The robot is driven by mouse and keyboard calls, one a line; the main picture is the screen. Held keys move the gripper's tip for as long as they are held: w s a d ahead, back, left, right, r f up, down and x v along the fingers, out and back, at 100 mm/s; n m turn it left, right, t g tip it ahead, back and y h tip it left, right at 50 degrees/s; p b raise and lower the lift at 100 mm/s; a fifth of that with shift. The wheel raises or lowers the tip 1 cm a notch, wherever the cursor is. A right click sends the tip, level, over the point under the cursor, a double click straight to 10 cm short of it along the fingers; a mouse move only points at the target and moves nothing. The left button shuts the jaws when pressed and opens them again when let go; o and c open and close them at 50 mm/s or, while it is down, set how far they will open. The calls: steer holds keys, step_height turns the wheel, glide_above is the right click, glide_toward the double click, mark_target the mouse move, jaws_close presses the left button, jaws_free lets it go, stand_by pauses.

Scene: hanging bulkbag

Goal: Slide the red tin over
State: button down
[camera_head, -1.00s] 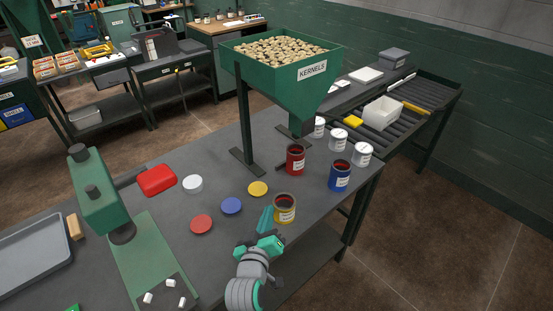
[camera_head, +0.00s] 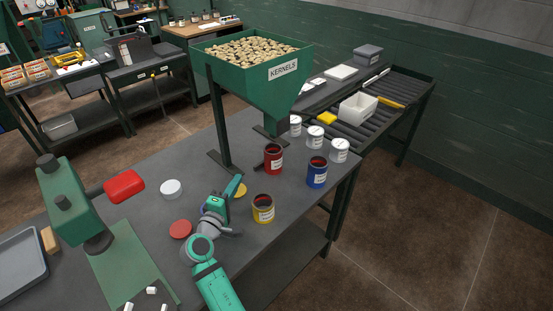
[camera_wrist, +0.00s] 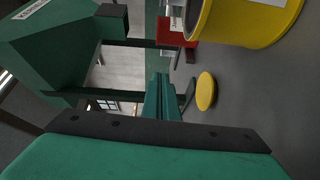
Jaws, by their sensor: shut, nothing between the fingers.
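The red tin (camera_head: 273,159), open-topped with a white label, stands upright on the dark table near the hopper's leg. In the wrist view part of the red tin (camera_wrist: 178,38) shows behind the yellow tin (camera_wrist: 236,30). The yellow tin (camera_head: 263,209) stands closer to me, and the blue tin (camera_head: 317,173) stands right of the red one. My gripper (camera_head: 236,183) is shut and empty, left of the yellow tin and apart from the red tin. Its thin green fingers (camera_wrist: 162,98) lie together in the wrist view.
A yellow lid (camera_wrist: 206,91) lies by my fingers. The kernel hopper (camera_head: 252,65) stands behind. White tins (camera_head: 339,150) stand beyond the blue tin.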

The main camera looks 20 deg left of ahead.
steer(key=shift+w+r, duration=0.1)
steer(key=shift+w, duration=0.45)
glide_toward(265, 153)
steer(key=w+a, duration=0.4)
steer(key=shift+w+a, duration=0.1)
steer(key=shift+w+d+f, duration=0.25)
steer(key=shift+w+d, duration=0.75)
steer(key=shift+d, duration=0.2)
steer(key=shift+w+d, duration=0.3)
steer(key=shift+d, duration=0.05)
steer(key=shift+w+d, duration=0.5)
steer(key=shift+d, duration=0.05)
steer(key=shift+a, duration=0.15)
